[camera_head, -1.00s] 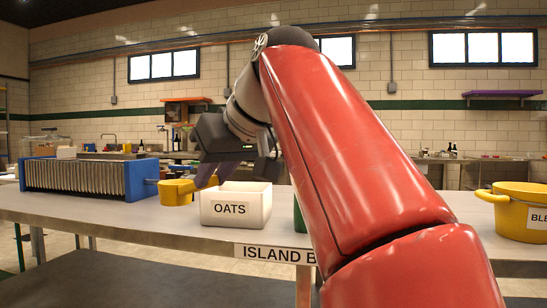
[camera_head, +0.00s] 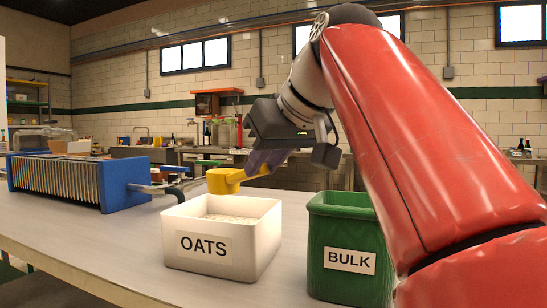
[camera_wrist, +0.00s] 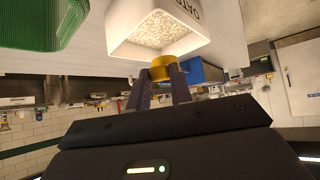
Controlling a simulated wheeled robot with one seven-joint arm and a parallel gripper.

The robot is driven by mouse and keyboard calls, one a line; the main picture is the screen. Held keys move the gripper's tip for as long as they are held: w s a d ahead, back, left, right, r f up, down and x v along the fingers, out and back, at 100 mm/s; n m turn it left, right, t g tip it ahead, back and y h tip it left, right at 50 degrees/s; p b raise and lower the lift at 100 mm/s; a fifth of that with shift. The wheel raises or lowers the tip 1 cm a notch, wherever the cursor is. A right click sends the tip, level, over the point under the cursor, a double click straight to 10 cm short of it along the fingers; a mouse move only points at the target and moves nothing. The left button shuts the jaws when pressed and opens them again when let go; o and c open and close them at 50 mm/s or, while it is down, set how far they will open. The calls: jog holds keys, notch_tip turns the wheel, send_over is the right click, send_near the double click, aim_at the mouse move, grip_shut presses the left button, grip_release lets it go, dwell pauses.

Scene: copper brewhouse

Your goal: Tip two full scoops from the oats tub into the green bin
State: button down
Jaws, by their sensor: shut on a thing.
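The white oats tub (camera_head: 265,232), labelled OATS, stands on the counter with pale oats in it. It also shows in the wrist view (camera_wrist: 118,42). The green bin (camera_head: 343,235), labelled BULK, stands just right of the tub, partly behind my arm; its ribbed side shows in the wrist view (camera_wrist: 45,22). My gripper (camera_head: 258,165) is shut on the handle of a yellow scoop (camera_head: 222,182). In the wrist view the scoop (camera_wrist: 160,66) sits between the fingertips (camera_wrist: 161,82), by the tub's rim. Whether the scoop holds oats is hidden.
A blue-ended plate filter (camera_head: 85,183) with hoses stands left of the tub on the counter (camera_head: 110,245). The counter front left of the tub is clear. Back counters with bottles and fittings run along the tiled wall.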

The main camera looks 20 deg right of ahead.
aim_at(237, 178)
jog(key=shift+w+d+r+p, duration=0.1)
jog(key=shift+w+r+p, duration=0.15)
jog(key=shift+p, duration=0.15)
jog(key=shift+w+r+g+p, duration=0.2)
jog(key=shift+r+g+p, duration=0.15)
jog(key=shift+p, duration=0.5)
jog(key=w+r+g+p, duration=0.1)
jog(key=p, duration=0.3)
jog(key=w+a+r+g+p, duration=0.1)
jog(key=g+p, duration=0.1)
jog(key=p, duration=0.2)
jog(key=shift+w+h, duration=0.3)
jog(key=shift+h, duration=0.1)
notch_tip(237, 178, down, 10)
jog(key=b, duration=0.8)
jog(key=shift+r, duration=0.1)
